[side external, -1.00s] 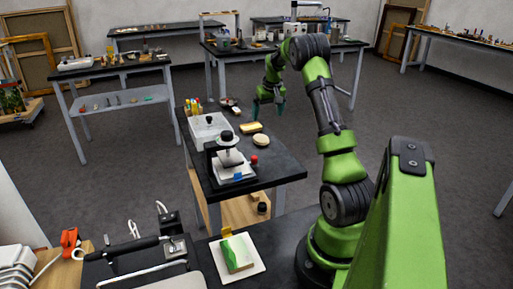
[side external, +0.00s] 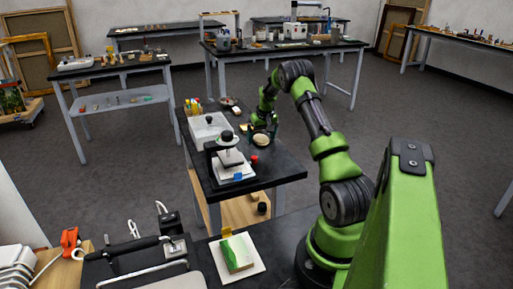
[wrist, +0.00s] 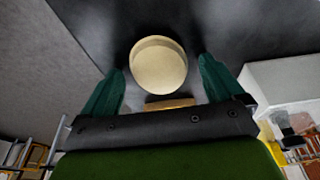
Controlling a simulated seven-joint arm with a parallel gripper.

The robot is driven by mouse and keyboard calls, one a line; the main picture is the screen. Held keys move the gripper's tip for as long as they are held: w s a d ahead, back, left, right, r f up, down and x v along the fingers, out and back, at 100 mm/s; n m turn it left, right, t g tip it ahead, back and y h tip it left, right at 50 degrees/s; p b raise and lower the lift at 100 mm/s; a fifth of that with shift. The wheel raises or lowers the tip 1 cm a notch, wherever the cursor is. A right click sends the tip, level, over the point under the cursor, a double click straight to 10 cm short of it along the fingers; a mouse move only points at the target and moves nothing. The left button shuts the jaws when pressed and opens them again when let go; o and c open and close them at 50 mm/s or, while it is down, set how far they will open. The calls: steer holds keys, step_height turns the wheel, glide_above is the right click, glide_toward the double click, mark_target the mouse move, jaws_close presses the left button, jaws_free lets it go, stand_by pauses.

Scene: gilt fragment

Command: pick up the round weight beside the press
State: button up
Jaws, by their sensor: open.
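The round weight (side external: 260,139), a pale cream-gold disc, lies on the dark bench to the right of and behind the press (side external: 228,158). In the wrist view the round weight (wrist: 158,66) shows between my two teal fingers. My gripper (side external: 262,128) points down at the bench, just behind the weight in the side view. Its fingers (wrist: 161,66) are spread apart with nothing held. Whether the fingertips are level with the weight or above it I cannot tell.
A yellow block (wrist: 170,104) lies close to the weight, mostly hidden by my gripper. A small red knob-like thing (side external: 254,159) sits right of the press. A white box (side external: 206,130) stands behind the press. The bench's right front corner is clear.

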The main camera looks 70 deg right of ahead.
steer(key=shift+c, duration=0.3)
steer(key=c, duration=1.2)
steer(key=shift+r, duration=0.1)
steer(key=shift+c, duration=0.6)
